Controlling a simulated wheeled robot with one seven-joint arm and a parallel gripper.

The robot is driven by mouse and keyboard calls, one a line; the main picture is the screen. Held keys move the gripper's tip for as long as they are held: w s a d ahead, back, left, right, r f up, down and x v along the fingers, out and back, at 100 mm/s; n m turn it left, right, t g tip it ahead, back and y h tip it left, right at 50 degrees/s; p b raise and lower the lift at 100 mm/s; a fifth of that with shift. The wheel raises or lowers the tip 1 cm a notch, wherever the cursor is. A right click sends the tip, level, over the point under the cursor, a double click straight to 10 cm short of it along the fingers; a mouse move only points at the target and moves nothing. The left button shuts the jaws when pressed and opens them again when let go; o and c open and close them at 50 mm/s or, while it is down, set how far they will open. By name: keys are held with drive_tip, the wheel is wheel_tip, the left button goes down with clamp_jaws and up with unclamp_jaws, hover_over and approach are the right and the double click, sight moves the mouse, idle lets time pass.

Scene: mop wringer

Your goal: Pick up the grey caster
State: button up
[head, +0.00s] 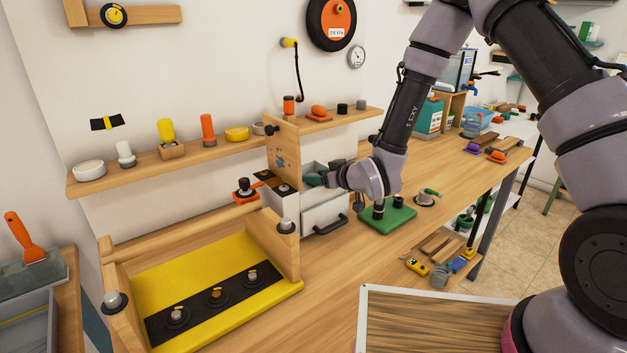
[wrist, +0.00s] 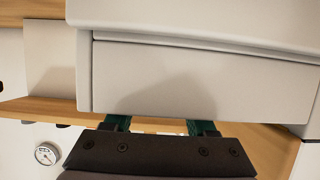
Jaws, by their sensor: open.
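I cannot make out with certainty which thing is the grey caster. A small grey object (head: 440,275) lies on the low shelf under the bench, too small to identify. Grey-topped round knobs sit on the wooden frame, one at its right post (head: 286,227) and one at its left front (head: 113,300). My gripper (head: 316,179) is at the top of the pale grey drawer box (head: 318,213). In the wrist view my gripper (wrist: 160,126) has its two dark green fingers apart, with nothing seen between them. The box's flat face (wrist: 190,75) fills much of that view.
A green block (head: 386,217) with dark posts stands right of the box, below my wrist. The yellow tray (head: 200,262) is left, in the wooden frame. A wall shelf (head: 190,157) holds several small items. Bare benchtop (head: 340,262) lies in front of the box.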

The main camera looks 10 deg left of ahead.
drive_tip(key=shift+w+a+f, duration=0.2)
drive_tip(key=shift+w+a, duration=0.15)
drive_tip(key=shift+a, duration=0.05)
clamp_jaws()
